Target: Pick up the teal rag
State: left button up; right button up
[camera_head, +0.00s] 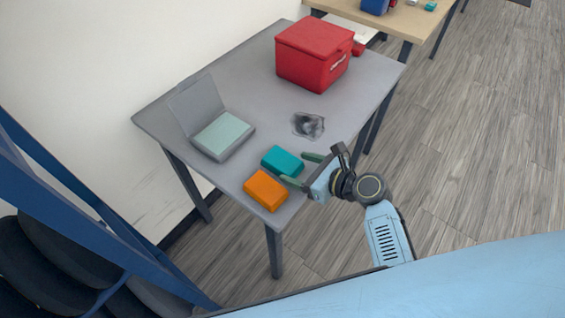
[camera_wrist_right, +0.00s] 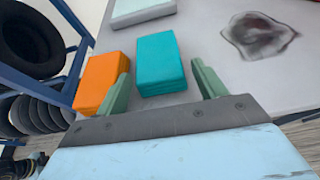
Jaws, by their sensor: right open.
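The teal rag (camera_head: 283,160) is a folded block lying on the grey table (camera_head: 258,97) near its front edge. It also shows in the right wrist view (camera_wrist_right: 160,63), ahead of and between my finger lines. My right gripper (camera_head: 303,168) is open at the table's front edge, with its green fingertips close to the rag. In the wrist view the open jaws (camera_wrist_right: 160,85) hold nothing. I cannot tell whether a fingertip touches the rag. My left gripper is not in view.
An orange folded block (camera_head: 266,190) lies beside the teal rag, close to my left-hand finger in the wrist view. A grey open case with a pale green pad (camera_head: 222,135), a dark smudge (camera_head: 308,125) and a red box (camera_head: 313,54) are farther back. A blue rack stands left.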

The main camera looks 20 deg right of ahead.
aim_at(291, 165)
jog(key=x, duration=0.3)
jog(key=shift+w+a+b, duration=0.2)
jog(key=shift+a+b, duration=0.05)
jog(key=shift+b, duration=0.1)
jog(key=c, duration=0.7)
jog(key=shift+r, duration=0.1)
